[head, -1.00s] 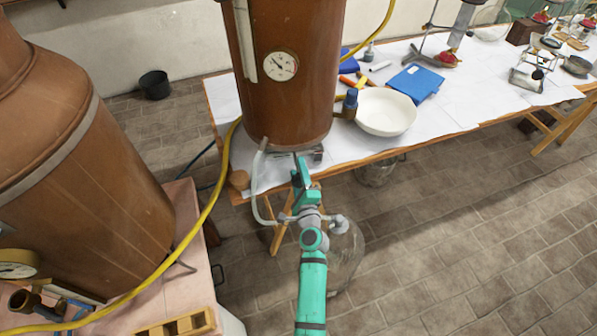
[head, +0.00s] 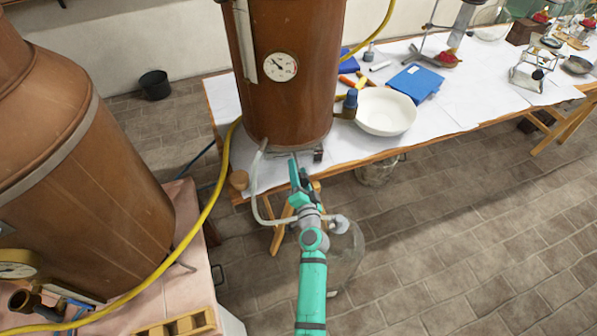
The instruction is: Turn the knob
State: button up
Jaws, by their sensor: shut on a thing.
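A large copper still (head: 285,95) with a round white gauge (head: 281,67) stands at the left end of the white-covered table. My teal gripper (head: 294,162) reaches in from below to the still's bottom front edge. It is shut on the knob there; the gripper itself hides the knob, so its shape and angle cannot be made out. A small grey metal part (head: 318,154) shows just right of the fingertips, under the still. A pale hose (head: 254,185) hangs from the still's base left of my gripper.
A yellow hose (head: 211,205) runs down the left beside a second copper vessel (head: 75,165). A white bowl (head: 384,112), a blue-capped fitting (head: 350,104) and a blue book (head: 414,83) are to the right. A glass vessel (head: 346,250) stands below my arm. The floor at right is clear.

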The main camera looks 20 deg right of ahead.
jog(key=n, duration=0.4)
jog(key=shift+f, duration=0.1)
jog(key=shift+n, duration=1.8)
jog(key=o, duration=1.1)
jog(key=shift+c, duration=0.2)
jog(key=shift+s, duration=0.1)
jog(key=s+a, duration=0.1)
jog(key=s, duration=0.9)
jog(key=shift+s+a, duration=0.25)
jog(key=shift+s, duration=0.05)
